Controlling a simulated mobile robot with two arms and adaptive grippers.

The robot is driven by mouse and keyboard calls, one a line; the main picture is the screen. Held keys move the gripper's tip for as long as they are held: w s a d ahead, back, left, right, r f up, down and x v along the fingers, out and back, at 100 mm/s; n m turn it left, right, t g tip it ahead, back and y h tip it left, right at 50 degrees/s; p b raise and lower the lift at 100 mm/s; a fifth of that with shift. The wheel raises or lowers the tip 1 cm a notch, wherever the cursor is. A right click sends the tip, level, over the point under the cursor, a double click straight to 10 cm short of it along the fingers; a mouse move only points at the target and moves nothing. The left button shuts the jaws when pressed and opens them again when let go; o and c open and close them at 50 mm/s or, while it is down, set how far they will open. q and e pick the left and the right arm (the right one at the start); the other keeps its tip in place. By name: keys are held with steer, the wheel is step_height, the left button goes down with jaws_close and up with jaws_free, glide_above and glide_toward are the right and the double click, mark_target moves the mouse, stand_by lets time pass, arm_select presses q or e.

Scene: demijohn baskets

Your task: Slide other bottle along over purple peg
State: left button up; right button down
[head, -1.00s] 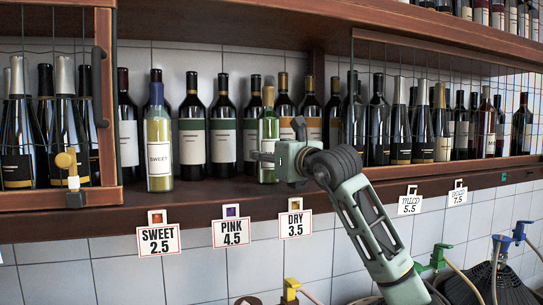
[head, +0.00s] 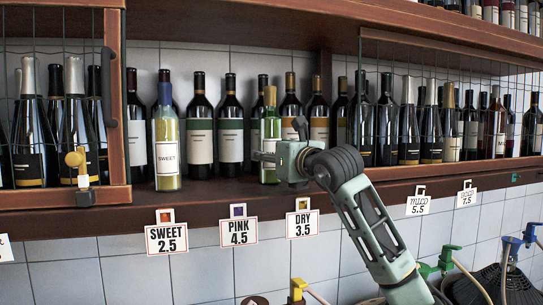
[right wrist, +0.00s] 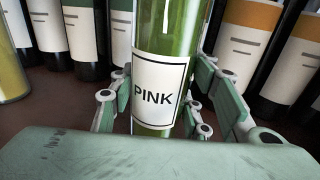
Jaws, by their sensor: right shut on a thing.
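A clear green bottle (head: 270,131) with a tan top stands on the shelf front, between the purple peg and the DRY sign. Its label reads PINK in the right wrist view (right wrist: 158,90). My right gripper (head: 273,157) is shut around its lower body, coming from the right. The purple peg (head: 238,210) is at the shelf edge above the PINK 4.5 sign (head: 239,232), to the left of the bottle. The pale yellow SWEET bottle (head: 166,150) with a blue top stands further left, above the SWEET 2.5 sign (head: 166,239). My left gripper is not in view.
The wooden shelf (head: 100,218) holds a row of dark wine bottles close behind. The DRY 3.5 sign (head: 303,224) hangs to the right. A wire-mesh door (head: 62,120) stands at the left. The shelf front between the SWEET and PINK bottles is free.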

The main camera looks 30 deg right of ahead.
steer(key=shift+a+r, duration=0.1)
steer(key=shift+a, duration=0.2)
steer(key=shift+w+a, duration=0.1)
steer(key=shift+a, duration=0.4)
steer(key=shift+w+a, duration=0.1)
steer(key=shift+a, duration=0.45)
steer(key=shift+a, duration=0.35)
steer(key=shift+w+a, duration=0.1)
steer(key=shift+a, duration=0.25)
steer(key=shift+w+a, duration=0.1)
steer(key=shift+a, duration=0.4)
steer(key=shift+w+a+b, duration=0.1)
steer(key=shift+a+b, duration=0.2)
steer(key=shift+a, duration=0.25)
steer(key=shift+a, duration=0.35)
steer(key=shift+w+a, duration=0.2)
steer(key=shift+a, duration=0.5)
